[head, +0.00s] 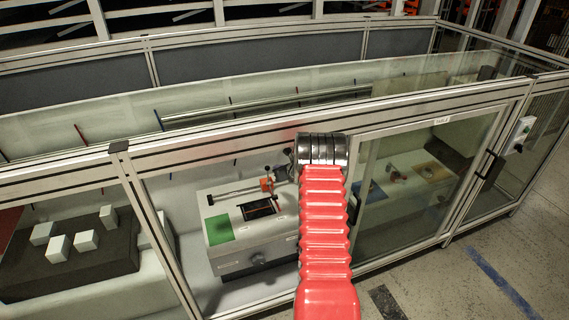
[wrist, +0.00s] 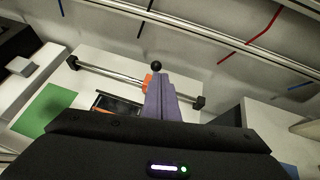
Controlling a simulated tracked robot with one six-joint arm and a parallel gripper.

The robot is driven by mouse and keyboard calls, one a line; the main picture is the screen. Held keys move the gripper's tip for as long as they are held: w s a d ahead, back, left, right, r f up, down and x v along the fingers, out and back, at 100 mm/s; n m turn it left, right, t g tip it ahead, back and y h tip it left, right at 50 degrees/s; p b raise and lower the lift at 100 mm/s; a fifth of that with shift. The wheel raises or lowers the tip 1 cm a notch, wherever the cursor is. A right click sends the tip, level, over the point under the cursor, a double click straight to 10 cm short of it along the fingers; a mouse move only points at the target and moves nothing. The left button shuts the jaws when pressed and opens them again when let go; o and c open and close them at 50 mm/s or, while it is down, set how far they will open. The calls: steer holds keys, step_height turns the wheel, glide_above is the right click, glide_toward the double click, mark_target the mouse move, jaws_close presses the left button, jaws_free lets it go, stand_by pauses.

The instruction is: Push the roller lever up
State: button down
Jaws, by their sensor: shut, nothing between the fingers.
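The roller lever, as far as I can tell, is the small orange piece (head: 266,185) with a black ball knob (head: 267,168) on the rail of the pale box. In the wrist view the orange piece (wrist: 148,82) is partly hidden behind my fingers, and the ball knob (wrist: 156,66) shows just beyond their tips. My gripper (wrist: 159,76) is shut and empty, its purple-grey fingers side by side. The tips look close to the lever; I cannot tell whether they touch it. In the head view my gripper (head: 275,180) is small and dark beside the lever.
The pale box (head: 212,262) has a green patch (head: 219,229) and a dark recessed panel (head: 258,209). White cubes (head: 86,240) sit on a dark block to the left. Metal framing and glass panels (head: 425,170) enclose the cell, and my arm reaches in over the front frame.

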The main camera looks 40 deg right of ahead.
steer(key=s+r, duration=0.3)
steer(key=r, duration=0.2)
steer(key=shift+s+a+r, duration=0.35)
steer(key=shift+s, duration=0.05)
stand_by(0.4)
